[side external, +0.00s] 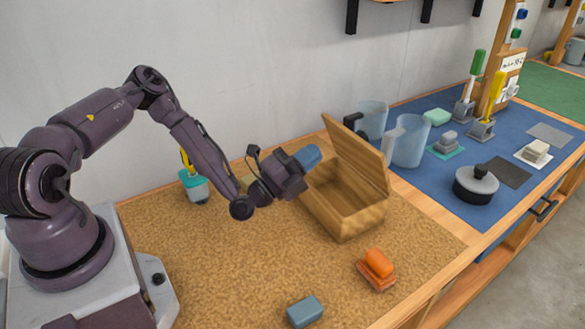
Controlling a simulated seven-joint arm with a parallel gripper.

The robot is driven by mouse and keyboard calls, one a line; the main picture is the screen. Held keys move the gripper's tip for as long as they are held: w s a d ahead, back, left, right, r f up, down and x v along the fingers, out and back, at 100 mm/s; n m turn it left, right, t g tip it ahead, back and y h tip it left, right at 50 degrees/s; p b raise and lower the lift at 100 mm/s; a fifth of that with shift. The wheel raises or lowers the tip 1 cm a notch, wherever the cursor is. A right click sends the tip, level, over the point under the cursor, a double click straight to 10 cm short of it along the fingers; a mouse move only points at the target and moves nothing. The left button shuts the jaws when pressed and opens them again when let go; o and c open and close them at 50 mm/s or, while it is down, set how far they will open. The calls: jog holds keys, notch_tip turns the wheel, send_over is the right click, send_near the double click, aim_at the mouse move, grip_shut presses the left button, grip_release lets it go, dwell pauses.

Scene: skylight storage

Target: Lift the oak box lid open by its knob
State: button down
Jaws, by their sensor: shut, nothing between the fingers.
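The oak box (345,222) stands on the brown cork-like mat, and its visible inside looks empty. Its lid (358,158) is raised, standing steeply open along the far right side of the box. I cannot make out the knob. My gripper (300,165) is shut and empty, left of the raised lid and near the box's far left rim. A blue piece shows at the gripper's end; whether it is part of the gripper or something behind it is unclear. I cannot tell whether my gripper touches the box.
An orange block (378,263) on an orange base and a blue-grey block (305,311) lie in front. A teal-topped container (195,186) stands behind my arm. Clear jugs (410,142) stand close behind the lid, and a lidded grey pot (476,185) sits on the blue mat.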

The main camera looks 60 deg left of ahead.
aim_at(346, 128)
jog(key=x, duration=0.6)
jog(key=shift+w, duration=0.15)
jog(key=x, duration=0.5)
jog(key=shift+w+r, duration=0.15)
jog(key=shift+w, duration=0.05)
jog(key=s, duration=1.4)
jog(key=shift+a, duration=0.35)
